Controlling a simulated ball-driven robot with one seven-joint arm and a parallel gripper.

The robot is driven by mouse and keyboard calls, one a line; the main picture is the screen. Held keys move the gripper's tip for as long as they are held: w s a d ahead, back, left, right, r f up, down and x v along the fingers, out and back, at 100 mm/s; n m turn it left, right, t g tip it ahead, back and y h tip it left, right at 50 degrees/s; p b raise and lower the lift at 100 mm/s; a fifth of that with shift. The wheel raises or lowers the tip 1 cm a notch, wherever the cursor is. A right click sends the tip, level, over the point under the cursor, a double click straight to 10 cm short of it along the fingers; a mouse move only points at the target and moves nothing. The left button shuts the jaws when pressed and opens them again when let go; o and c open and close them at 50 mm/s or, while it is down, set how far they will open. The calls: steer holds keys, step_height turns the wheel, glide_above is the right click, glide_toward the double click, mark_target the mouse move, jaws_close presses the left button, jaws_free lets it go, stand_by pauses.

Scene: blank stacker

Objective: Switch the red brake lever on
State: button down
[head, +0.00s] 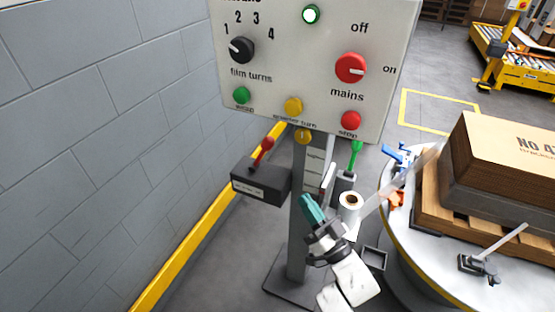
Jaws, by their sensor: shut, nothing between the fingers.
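The red brake lever (263,151) stands up from a dark box (262,184) mounted on the left of the grey post, below the control panel. It tilts to the upper right, and its red handle is in plain view. The label on the box front is too small to read. My gripper (311,208) is to the right of the box and a little lower in the picture, in front of the post. Its teal fingers are shut and empty, apart from the lever.
The control panel (320,60) with knobs and buttons hangs above. A green lever (355,156) and a white roll (350,202) are right of the post. A round turntable (400,262) carries a pallet with boxes (505,150). A grey wall (100,130) bounds the left.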

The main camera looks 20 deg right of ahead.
mark_target(271, 148)
steer(key=shift+w+r, duration=0.1)
steer(key=x, duration=1.3)
steer(key=shift+w+a+r, duration=0.1)
steer(key=shift+w, duration=0.3)
steer(key=shift+r, duration=0.15)
